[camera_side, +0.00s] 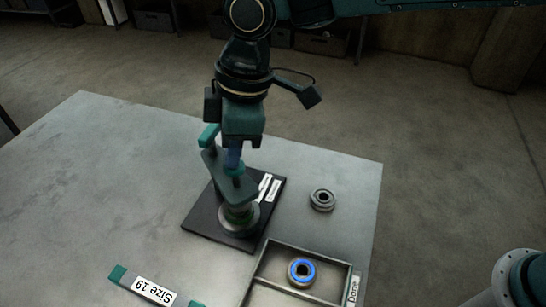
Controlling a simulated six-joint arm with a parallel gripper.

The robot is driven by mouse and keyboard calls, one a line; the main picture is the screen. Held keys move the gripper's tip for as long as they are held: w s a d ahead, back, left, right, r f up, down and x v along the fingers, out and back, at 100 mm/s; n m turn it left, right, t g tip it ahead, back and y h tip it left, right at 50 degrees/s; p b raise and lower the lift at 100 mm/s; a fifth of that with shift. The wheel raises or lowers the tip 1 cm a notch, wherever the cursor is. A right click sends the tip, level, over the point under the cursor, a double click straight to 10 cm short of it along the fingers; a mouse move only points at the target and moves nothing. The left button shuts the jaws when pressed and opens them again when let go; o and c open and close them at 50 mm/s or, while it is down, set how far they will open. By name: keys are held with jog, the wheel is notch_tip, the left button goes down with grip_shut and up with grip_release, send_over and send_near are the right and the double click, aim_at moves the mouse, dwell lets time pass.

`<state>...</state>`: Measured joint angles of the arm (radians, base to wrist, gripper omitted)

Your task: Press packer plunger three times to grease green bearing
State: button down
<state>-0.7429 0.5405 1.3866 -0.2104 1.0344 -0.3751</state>
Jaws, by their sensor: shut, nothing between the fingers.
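The bearing packer (228,174) stands on a dark base plate (212,218), with its teal arm reaching over a round seat. A green ring (238,214), which looks like the green bearing, shows in part in the seat under the packer's arm. My gripper (234,150) points down directly above the packer's plunger. The gripper is shut with nothing held, and its fingertips are at the plunger's top; I cannot tell for sure whether they touch. The packer's arm hides much of the green bearing.
A grey tray (257,275) labelled "Done" holds a blue-ringed bearing (301,272). A plain grey bearing (322,200) lies on the table right of the plate. The table's left part is clear.

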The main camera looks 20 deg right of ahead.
jog(key=shift+f, duration=0.9)
jog(key=shift+r, duration=0.1)
jog(key=shift+a+v, duration=0.15)
jog(key=shift+v, duration=0.55)
jog(key=shift+a+v, duration=0.15)
jog(key=shift+v, duration=0.5)
jog(key=shift+r, duration=0.1)
jog(key=shift+x, duration=0.75)
jog(key=shift+d+f, duration=0.2)
jog(key=shift+f, duration=0.55)
